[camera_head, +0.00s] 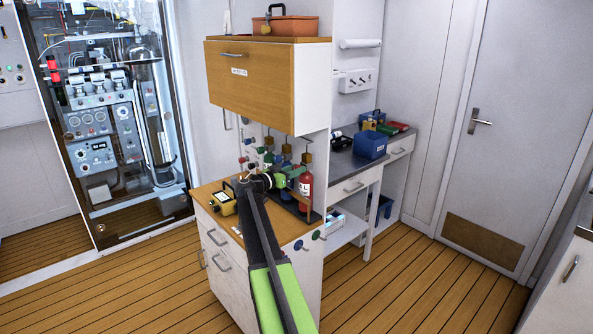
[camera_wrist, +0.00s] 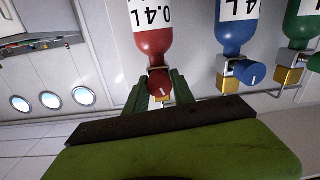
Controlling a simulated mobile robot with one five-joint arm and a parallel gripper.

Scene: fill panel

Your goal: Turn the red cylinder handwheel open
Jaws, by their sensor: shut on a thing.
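The red cylinder (camera_head: 306,187) stands upright at the right end of the fill panel in the head view. It shows upside down in the wrist view (camera_wrist: 152,40), with a 0.4L label. Its red handwheel (camera_wrist: 159,82) sits between the two green fingers of my gripper (camera_wrist: 160,92), which is shut on it. The handwheel's turn angle is hard to read.
A blue cylinder (camera_wrist: 237,35) with a blue handwheel (camera_wrist: 249,74) and a green cylinder (camera_wrist: 303,25) stand beside the red one. A yellow device (camera_head: 223,204) sits on the wooden counter. An overhead cabinet (camera_head: 250,80) hangs above the panel.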

